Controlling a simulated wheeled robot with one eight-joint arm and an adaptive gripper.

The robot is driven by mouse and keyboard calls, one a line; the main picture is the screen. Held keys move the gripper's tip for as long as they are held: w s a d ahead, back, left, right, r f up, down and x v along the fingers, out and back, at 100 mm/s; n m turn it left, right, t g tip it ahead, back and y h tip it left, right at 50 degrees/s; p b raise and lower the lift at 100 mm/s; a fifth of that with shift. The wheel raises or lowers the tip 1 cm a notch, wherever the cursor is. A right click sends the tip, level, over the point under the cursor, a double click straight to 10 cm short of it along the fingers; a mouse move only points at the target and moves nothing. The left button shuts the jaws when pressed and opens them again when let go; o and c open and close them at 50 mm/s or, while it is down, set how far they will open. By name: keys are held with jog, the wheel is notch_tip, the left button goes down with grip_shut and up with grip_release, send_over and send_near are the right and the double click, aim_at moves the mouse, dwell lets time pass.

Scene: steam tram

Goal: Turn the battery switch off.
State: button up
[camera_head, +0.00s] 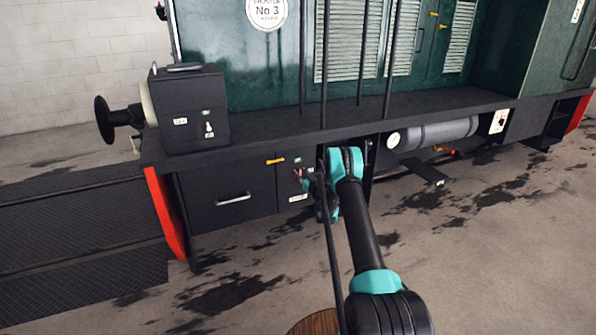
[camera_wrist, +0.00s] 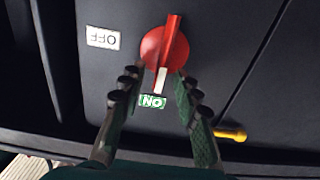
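The battery switch is a red rotary knob (camera_wrist: 166,46) with a raised grip on a dark panel. Its white mark points to the green ON label (camera_wrist: 152,101). A white OFF label (camera_wrist: 103,38) sits to the knob's left; lettering appears upside down in the wrist view. My gripper (camera_wrist: 157,76) is open, its two dark fingers apart near the knob. The right fingertip overlaps the knob's lower edge in the picture; I cannot tell whether it touches. In the head view the red knob (camera_head: 299,172) is small, beside my gripper (camera_head: 312,180), which is partly hidden by my arm.
A yellow handle (camera_wrist: 230,133) lies beside the right finger; it also shows in the head view (camera_head: 276,160). A dark box with a key switch (camera_head: 190,108) stands on the running board (camera_head: 275,122) above. A drawer handle (camera_head: 233,199) is left of the panel. The floor in front is open.

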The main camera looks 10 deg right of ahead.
jog(key=shift+w+a, duration=0.1)
jog(key=shift+w, duration=0.2)
grip_shut()
